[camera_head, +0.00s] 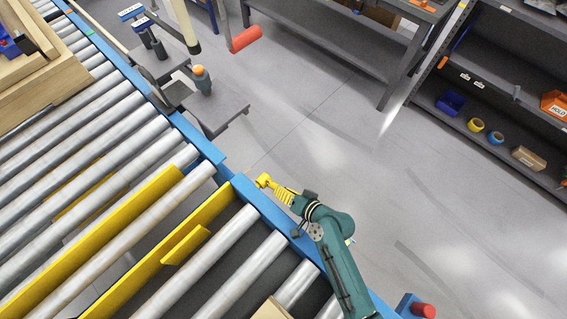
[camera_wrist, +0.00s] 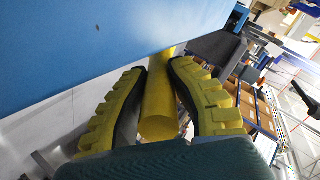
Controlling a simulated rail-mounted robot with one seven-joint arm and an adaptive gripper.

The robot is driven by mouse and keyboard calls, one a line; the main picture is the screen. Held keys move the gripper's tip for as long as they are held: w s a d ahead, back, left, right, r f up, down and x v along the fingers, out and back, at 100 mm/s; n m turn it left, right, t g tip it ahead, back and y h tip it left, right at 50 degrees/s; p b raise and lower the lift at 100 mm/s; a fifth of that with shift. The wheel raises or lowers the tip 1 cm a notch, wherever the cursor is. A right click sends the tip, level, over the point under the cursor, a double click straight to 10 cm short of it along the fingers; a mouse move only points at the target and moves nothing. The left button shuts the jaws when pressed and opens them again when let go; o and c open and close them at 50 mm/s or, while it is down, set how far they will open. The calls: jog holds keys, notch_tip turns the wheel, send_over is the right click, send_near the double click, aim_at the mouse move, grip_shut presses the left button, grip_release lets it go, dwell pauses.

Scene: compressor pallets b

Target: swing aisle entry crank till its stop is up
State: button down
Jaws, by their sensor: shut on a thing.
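A yellow crank (camera_head: 263,181) sits at the outer side of the blue conveyor rail (camera_head: 245,188). My gripper (camera_head: 283,195) is at it, beside the rail. In the wrist view my gripper (camera_wrist: 160,72) has its two ribbed yellow fingers closed on either side of the crank's round yellow grip (camera_wrist: 160,118). Two long yellow plates lie between the rollers: one farther (camera_head: 110,236), one nearer (camera_head: 150,262) with a small tab. I cannot tell which plate is the crank's stop, nor surely how high each stands.
A blue rail face (camera_wrist: 90,50) fills the wrist view's upper left, close to the fingers. A red handle (camera_head: 246,39) and an orange-knobbed lever (camera_head: 199,71) stand farther along. A red button (camera_head: 423,310) is at the lower right. Open floor (camera_head: 340,150) lies before the shelving (camera_head: 500,150).

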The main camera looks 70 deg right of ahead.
jog(key=c, duration=0.8)
grip_release()
jog(key=shift+w, duration=0.15)
jog(key=shift+c, duration=0.2)
notch_tip(320, 180, up, 10)
jog(key=shift+s+a+r+p, duration=0.1)
jog(key=shift+s+r+p, duration=0.15)
jog(key=shift+r+p, duration=0.35)
jog(key=s+a+r+p, duration=0.1)
jog(key=s+r+p, duration=0.3)
jog(key=r+p, duration=0.3)
jog(key=s+a+r+p, duration=0.2)
jog(key=s+r+p, duration=0.3)
jog(key=r+p, duration=0.2)
jog(key=shift+s+a+r, duration=0.2)
jog(key=shift+s+a, duration=0.05)
jog(key=shift+a, duration=0.05)
jog(key=shift+p, duration=0.4)
